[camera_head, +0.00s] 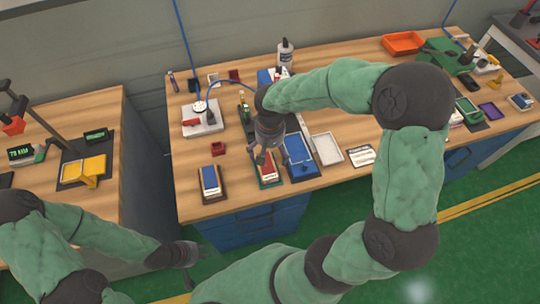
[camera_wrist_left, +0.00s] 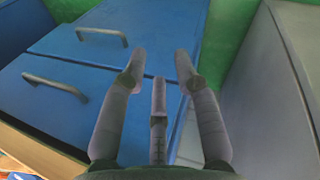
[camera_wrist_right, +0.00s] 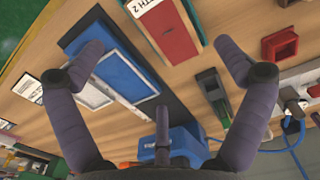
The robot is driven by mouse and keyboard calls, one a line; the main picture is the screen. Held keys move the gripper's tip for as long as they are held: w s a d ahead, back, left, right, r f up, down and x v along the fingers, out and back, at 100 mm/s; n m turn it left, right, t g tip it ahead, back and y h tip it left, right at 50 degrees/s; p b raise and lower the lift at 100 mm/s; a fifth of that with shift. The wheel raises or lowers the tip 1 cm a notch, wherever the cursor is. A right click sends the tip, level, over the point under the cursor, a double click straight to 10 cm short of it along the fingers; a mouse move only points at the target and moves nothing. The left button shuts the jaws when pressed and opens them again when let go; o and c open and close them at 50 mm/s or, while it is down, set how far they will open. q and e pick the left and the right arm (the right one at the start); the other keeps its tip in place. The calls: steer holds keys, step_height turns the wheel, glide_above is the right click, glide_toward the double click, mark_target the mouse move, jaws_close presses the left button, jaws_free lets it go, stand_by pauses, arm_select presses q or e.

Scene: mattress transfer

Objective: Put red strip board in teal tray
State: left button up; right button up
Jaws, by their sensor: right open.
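The red strip board (camera_head: 267,168) has a white label end and lies on the bench inside the thin teal rim of the teal tray (camera_head: 272,184). In the right wrist view the red board (camera_wrist_right: 168,30) lies flat beyond the fingertips. My right gripper (camera_head: 262,157) is above the board, partly covering it in the head view. In its wrist view the right gripper (camera_wrist_right: 158,48) is open and empty, fingers wide apart. My left gripper (camera_head: 192,260) is low in front of the bench. In its wrist view the left gripper (camera_wrist_left: 161,55) is open and empty, facing blue drawers.
A blue board (camera_head: 210,180) in a brown tray lies left of the teal tray. A blue panel (camera_head: 297,150) in a dark tray lies close on its right, then a white tray (camera_head: 327,149). A small red box (camera_head: 218,149) stands behind. Blue drawers (camera_wrist_left: 110,65) are near my left gripper.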

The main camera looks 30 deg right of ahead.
steer(key=shift+r+p, duration=0.3)
steer(key=shift+r, duration=1.2)
